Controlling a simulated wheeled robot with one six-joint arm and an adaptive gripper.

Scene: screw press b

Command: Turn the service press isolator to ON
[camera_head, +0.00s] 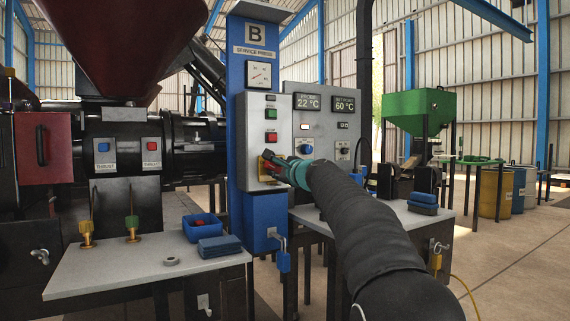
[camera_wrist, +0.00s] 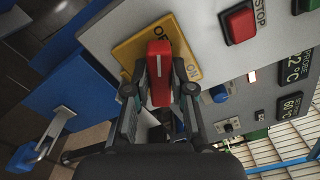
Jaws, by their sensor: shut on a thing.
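The isolator is a red handle (camera_wrist: 159,72) with a white line, on a yellow plate (camera_wrist: 128,50) at the lower part of the grey control panel. In the wrist view the handle points up the picture, its end near a partly hidden label starting with "O". The "ON" label is on the plate to the right of the handle. My gripper (camera_wrist: 159,92) is shut on the handle, one finger on each side. In the head view my gripper (camera_head: 278,167) reaches the yellow plate (camera_head: 265,167) from the right and hides most of the handle.
A red STOP button (camera_wrist: 238,24) sits close by on the panel; it also shows in the head view (camera_head: 271,138). A blue knob (camera_wrist: 219,94) and a black selector (camera_wrist: 228,126) are to the right. A padlock (camera_head: 284,261) hangs below. A blue bin (camera_head: 202,228) stands on the left table.

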